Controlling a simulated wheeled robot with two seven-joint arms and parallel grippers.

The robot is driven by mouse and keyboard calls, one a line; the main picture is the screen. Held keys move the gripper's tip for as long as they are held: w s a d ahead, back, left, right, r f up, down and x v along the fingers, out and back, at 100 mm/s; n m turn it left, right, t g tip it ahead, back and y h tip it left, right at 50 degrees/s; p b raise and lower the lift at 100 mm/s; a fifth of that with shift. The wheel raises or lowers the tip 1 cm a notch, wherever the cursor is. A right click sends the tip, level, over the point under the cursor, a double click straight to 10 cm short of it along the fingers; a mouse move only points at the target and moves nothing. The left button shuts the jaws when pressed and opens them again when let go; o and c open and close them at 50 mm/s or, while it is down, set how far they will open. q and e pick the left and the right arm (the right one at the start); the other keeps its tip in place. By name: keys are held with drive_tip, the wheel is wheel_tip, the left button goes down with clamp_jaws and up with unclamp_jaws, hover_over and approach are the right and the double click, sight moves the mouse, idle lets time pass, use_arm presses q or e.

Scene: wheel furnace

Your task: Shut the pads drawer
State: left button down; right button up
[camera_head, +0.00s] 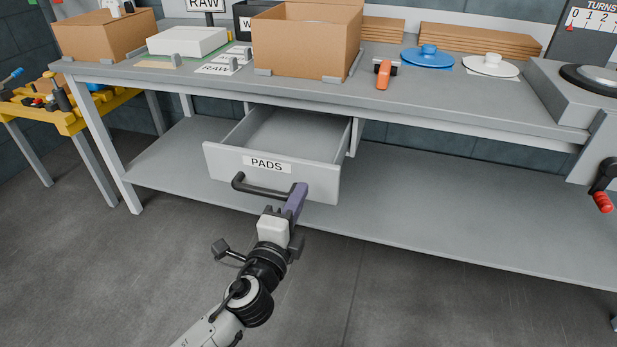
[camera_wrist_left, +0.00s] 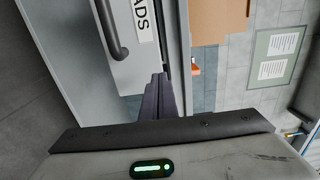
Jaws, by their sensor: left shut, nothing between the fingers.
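The pads drawer (camera_head: 222,161) hangs under the workbench and stands open, pulled out toward me. Its inside looks empty in the head view. In the left wrist view the fingers (camera_wrist_left: 160,90) point at the drawer front (camera_wrist_left: 140,70), beside the handle (camera_wrist_left: 108,30). My right gripper is not in view.
The workbench (camera_head: 440,105) holds an open cardboard box (camera_head: 305,40), an orange tool (camera_head: 383,75), a blue disc (camera_head: 427,57) and a white disc (camera_head: 490,66). A lower shelf (camera_head: 430,205) runs beneath the drawer. A yellow stand (camera_head: 70,122) is at left. The floor in front is clear.

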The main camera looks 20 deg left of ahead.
sight(313, 167)
use_arm(q)
drive_tip(key=w, duration=0.6)
drive_tip(key=shift+w+d+b, duration=0.15)
drive_tip(key=shift+w+b, duration=0.25)
